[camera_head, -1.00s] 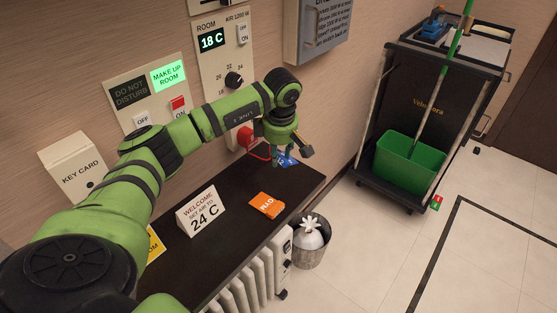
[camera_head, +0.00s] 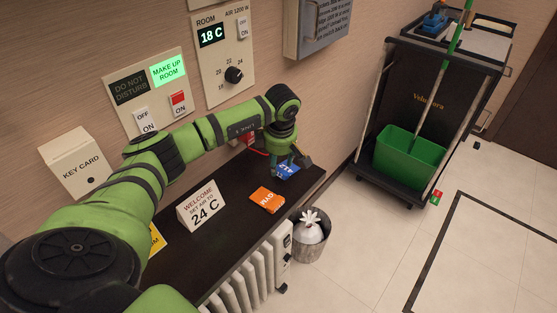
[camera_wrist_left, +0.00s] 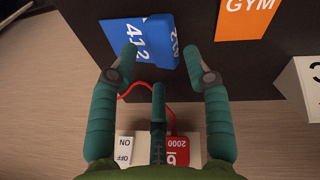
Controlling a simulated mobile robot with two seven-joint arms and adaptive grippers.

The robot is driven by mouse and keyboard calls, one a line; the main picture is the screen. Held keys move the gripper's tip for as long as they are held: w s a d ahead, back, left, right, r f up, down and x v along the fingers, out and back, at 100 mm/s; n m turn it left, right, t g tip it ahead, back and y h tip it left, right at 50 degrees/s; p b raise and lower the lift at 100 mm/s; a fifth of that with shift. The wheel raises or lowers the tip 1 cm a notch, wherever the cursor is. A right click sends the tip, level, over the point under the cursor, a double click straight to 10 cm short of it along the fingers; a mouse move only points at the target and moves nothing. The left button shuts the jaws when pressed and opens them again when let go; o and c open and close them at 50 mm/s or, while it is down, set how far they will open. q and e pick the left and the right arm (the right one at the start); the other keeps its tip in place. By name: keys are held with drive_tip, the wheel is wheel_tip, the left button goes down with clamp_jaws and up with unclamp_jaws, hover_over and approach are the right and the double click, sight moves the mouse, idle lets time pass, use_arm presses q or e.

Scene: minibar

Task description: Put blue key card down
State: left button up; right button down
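The blue key card (camera_head: 287,170), marked 412, is on the dark shelf (camera_head: 235,235) near its far right end. In the left wrist view the blue card (camera_wrist_left: 138,40) lies at the fingertips, and the left-hand fingertip overlaps its near edge. My left gripper (camera_head: 287,163) is just above the card, pointing down. In the wrist view its fingers (camera_wrist_left: 160,52) are spread apart with a clear gap between them. The arm hides part of the card in the head view. My right gripper is not in view.
An orange GYM card (camera_head: 267,200) lies nearby on the shelf. A white 24 C sign (camera_head: 201,206) stands left of it. A bin (camera_head: 312,237) and a cart (camera_head: 425,110) stand on the floor.

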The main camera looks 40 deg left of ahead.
use_arm(q)
drive_tip(key=shift+r, duration=0.15)
drive_tip(key=shift+r+p, duration=0.3)
drive_tip(key=shift+p, duration=0.1)
wheel_tip(320, 180, up, 12)
drive_tip(key=s+d+b, duration=0.1)
drive_tip(key=b, duration=0.1)
drive_tip(key=shift+s+d+b, duration=0.2)
drive_tip(key=shift+d+b, duration=0.1)
drive_tip(key=shift+b, duration=0.1)
